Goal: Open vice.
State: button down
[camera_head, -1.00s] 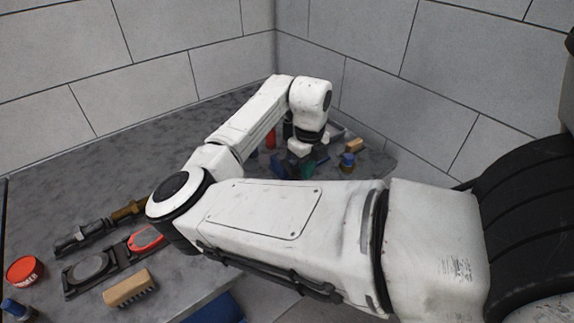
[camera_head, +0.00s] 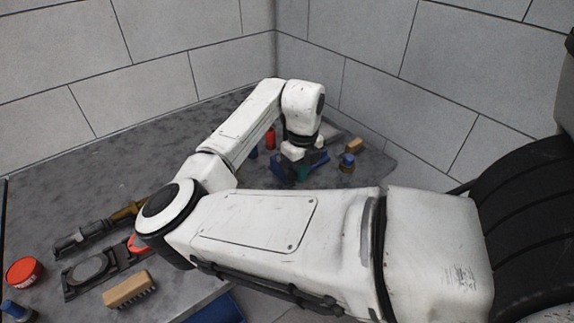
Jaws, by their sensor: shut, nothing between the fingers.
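The vice (camera_head: 280,176), blue with a green part, stands on the grey bench near its far right corner. My wrist and the near arm hide part of it. My gripper (camera_head: 301,158) is right over the vice at the end of my white arm, pointing down. It is shut with nothing held. Its fingertips are too small and covered to tell whether they touch the vice. The vice's handle and jaw gap cannot be made out.
A red cylinder (camera_head: 270,138) stands left of the vice. A blue-topped item (camera_head: 347,163) and a tan brush (camera_head: 354,146) are to its right. Grey walls close off the back. A brush (camera_head: 129,289), a red tin (camera_head: 24,271) and tools lie at front left.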

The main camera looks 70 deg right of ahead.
jog(key=shift+w+a, duration=0.15)
jog(key=shift+a, duration=0.15)
jog(key=shift+w+a+f, duration=0.1)
jog(key=shift+w+a, duration=0.5)
jog(key=shift+a, duration=0.1)
jog(key=shift+w+a, duration=0.1)
jog(key=shift+w, duration=0.05)
jog(key=shift+w+a, duration=0.55)
jog(key=shift+w, duration=0.3)
jog(key=shift+w+a+b, duration=0.1)
jog(key=shift+w+b, duration=0.3)
jog(key=shift+w, duration=0.5)
